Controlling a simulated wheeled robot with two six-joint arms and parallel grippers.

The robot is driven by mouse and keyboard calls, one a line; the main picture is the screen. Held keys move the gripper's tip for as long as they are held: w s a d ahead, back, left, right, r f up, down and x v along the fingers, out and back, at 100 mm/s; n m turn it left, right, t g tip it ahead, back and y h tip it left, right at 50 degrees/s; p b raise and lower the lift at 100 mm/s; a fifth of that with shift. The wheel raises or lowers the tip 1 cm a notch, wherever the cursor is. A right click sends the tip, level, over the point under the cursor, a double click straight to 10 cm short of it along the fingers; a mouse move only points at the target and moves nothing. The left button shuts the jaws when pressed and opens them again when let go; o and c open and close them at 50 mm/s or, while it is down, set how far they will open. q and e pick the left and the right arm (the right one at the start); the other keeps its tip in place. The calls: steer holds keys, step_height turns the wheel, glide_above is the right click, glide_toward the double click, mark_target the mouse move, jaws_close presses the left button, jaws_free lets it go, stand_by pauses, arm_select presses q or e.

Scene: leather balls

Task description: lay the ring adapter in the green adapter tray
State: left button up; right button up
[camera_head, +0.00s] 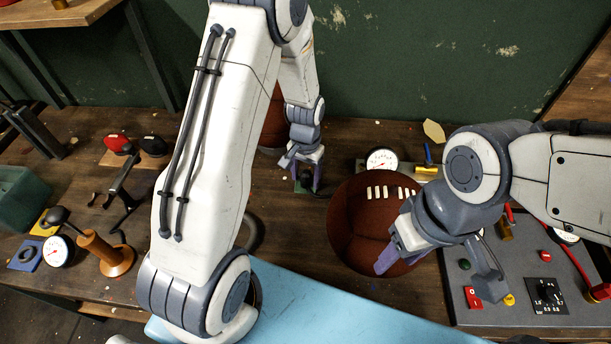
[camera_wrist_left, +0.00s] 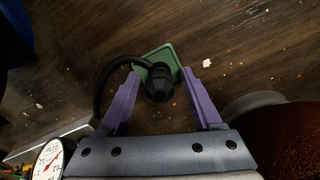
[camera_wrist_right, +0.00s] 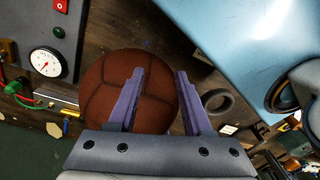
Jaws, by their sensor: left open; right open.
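The green adapter tray (camera_wrist_left: 172,52) lies on the wooden bench in the left wrist view; a sliver shows in the head view (camera_head: 301,187). A black nozzle-like piece with a curved hose (camera_wrist_left: 160,84) is over the tray, partly covering it. My left gripper (camera_wrist_left: 165,80) is open, its purple fingers on either side of this piece. A flat black ring (camera_head: 26,254), which looks like the ring adapter, lies on a blue tray (camera_head: 36,247) at the far left. My right gripper (camera_wrist_right: 158,78) is open and empty over a brown leather ball (camera_wrist_right: 105,92).
A control panel (camera_head: 520,290) stands at right. Gauges, a wooden stand (camera_head: 108,255) and a yellow tray (camera_head: 45,222) crowd the left bench. Another ball (camera_head: 274,125) is behind my left arm.

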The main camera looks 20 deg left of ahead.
mark_target(307, 172)
arm_select(q)
step_height(307, 172, up, 12)
steer(key=p, duration=0.9)
steer(key=shift+f+p, duration=0.15)
steer(key=shift+p, duration=0.15)
steer(key=s+d+r+m, duration=0.3)
steer(key=s+d+r, duration=0.5)
steer(key=d+r, duration=0.3)
steer(key=s+d+r+m, duration=0.1)
steer(key=s+r, duration=0.2)
steer(key=s, duration=0.5)
steer(key=s+d+r+m+h, duration=0.1)
steer(key=s+d+r+m, duration=0.1)
steer(key=s+r, duration=0.2)
steer(key=s, duration=0.3)
steer(key=shift+s, duration=0.35)
steer(key=shift+r, duration=0.1)
